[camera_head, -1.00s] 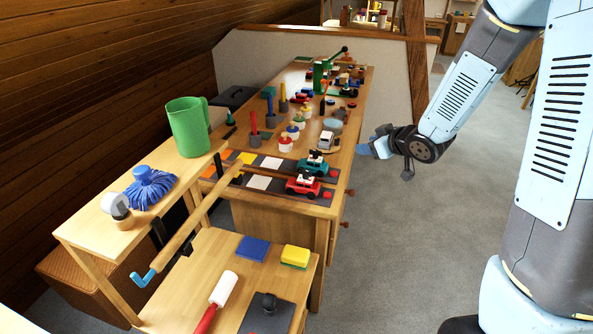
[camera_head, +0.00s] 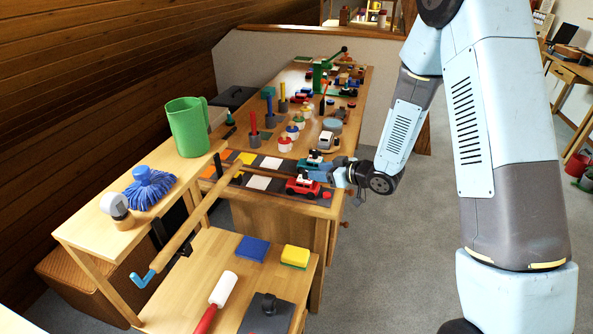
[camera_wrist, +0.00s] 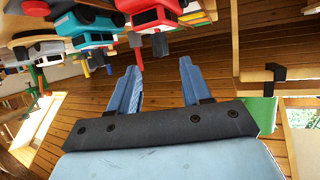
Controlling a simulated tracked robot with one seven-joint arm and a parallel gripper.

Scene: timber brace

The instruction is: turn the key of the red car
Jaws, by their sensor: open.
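In the head view my gripper (camera_head: 332,177) is at the bench edge, close to the red car's right end.
A teal car (camera_head: 310,165) stands just behind the red one, partly hidden by my gripper. A wooden rail (camera_head: 185,231) with a blue hook lies in front at left. Blue and yellow sponges (camera_head: 295,256) lie on the nearer table. Open floor is at right.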

